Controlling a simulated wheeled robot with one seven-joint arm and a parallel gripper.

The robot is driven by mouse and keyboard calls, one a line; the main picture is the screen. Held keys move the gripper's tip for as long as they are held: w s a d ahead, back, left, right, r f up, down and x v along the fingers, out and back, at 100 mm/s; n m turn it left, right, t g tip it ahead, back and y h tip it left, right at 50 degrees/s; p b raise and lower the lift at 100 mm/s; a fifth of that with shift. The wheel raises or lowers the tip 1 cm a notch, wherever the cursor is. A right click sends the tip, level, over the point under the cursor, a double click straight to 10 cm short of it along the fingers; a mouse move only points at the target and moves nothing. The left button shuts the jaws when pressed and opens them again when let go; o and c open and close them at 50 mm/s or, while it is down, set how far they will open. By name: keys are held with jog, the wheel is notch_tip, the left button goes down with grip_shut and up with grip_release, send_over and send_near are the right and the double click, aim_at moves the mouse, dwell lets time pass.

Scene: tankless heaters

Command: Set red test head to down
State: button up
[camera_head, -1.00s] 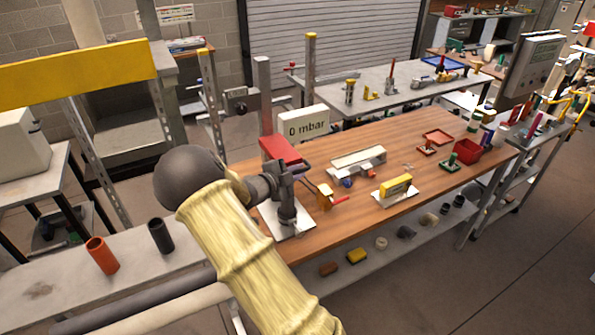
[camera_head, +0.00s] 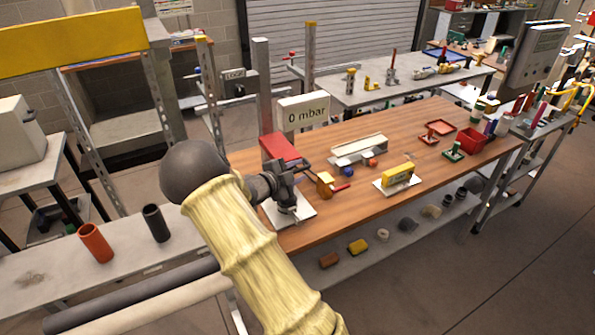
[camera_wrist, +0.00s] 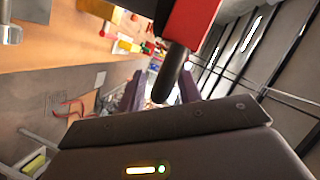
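The red test head (camera_head: 281,148) is a red block on a stand at the near left end of the wooden bench, raised above the bench top.
A "0 mbar" display (camera_head: 303,111) stands behind the test head. A brass part with a red lever (camera_head: 326,184), a yellow meter (camera_head: 397,178) and a white device (camera_head: 359,149) lie to the right. Orange (camera_head: 96,243) and black (camera_head: 156,223) tubes stand on the left shelf.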

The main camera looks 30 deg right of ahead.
jog(key=shift+a, duration=0.1)
jog(key=b+v, duration=0.3)
jog(key=v, duration=1.4)
jog(key=shift+a+b, duration=0.2)
jog(key=shift+b, duration=0.1)
jog(key=shift+w, duration=0.1)
jog(key=s+f+n+g+y, duration=0.1)
jog(key=s+f+n+y, duration=0.2)
jog(key=s+n+y, duration=0.4)
jog(key=s+a+f+n+g+y, duration=0.1)
jog(key=s+n+y, duration=0.6)
jog(key=s+n, duration=0.7)
jog(key=f+n+g, duration=0.1)
jog(key=n, duration=0.3)
jog(key=shift+a+f, duration=0.25)
jog(key=shift+f, duration=0.15)
